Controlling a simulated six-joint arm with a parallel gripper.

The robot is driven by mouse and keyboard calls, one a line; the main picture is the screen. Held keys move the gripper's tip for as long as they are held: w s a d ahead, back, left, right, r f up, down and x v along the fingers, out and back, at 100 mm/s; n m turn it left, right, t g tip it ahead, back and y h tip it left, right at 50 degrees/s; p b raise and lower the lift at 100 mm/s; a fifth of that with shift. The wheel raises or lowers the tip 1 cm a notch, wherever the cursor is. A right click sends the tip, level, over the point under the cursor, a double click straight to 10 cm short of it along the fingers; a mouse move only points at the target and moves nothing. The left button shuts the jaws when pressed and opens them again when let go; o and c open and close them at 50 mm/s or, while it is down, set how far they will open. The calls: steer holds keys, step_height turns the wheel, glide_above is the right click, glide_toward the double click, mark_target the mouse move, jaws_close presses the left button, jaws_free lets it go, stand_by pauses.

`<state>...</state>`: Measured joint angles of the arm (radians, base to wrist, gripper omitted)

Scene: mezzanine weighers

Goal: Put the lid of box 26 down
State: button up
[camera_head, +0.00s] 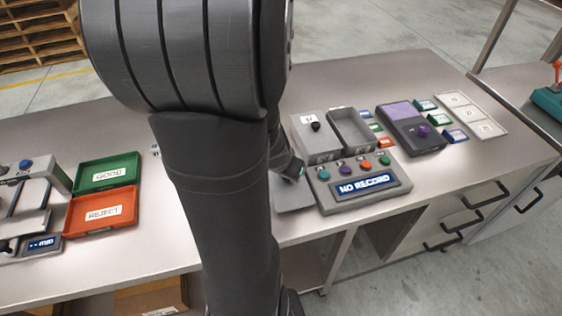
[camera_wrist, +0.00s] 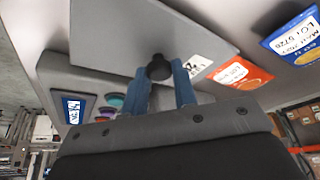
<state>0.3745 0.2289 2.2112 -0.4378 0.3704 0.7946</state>
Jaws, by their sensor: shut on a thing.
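My gripper (camera_wrist: 160,85) has blue fingers and is shut on the black knob (camera_wrist: 159,67) of a flat grey lid (camera_wrist: 125,30). The lid has a small white label (camera_wrist: 196,66), too tilted to read surely. In the head view the lid (camera_head: 293,198) shows just left of the display unit, partly behind my arm; I cannot tell whether it touches the table. An open grey box (camera_head: 351,130) stands behind the display unit. Beside it is a grey box with its lid on (camera_head: 312,140), with a black knob and a white label. My fingertips are mostly hidden in the head view.
The display unit (camera_head: 362,186) reads NO RECORD and has several coloured buttons. A purple-topped device (camera_head: 405,125), coloured cards and a white tray (camera_head: 472,116) lie to the right. Green GOOD (camera_head: 107,174) and orange REJECT (camera_head: 100,210) trays are at the left. Bare table lies between.

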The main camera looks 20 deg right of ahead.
steer(key=shift+f, duration=0.4)
steer(key=o, duration=1)
steer(key=shift+f, duration=0.15)
steer(key=shift+s+a+r, duration=0.1)
steer(key=shift+r, duration=0.45)
steer(key=v, duration=1.1)
steer(key=shift+r, duration=0.1)
steer(key=shift+x, duration=6.15)
steer(key=shift+s+a, duration=0.1)
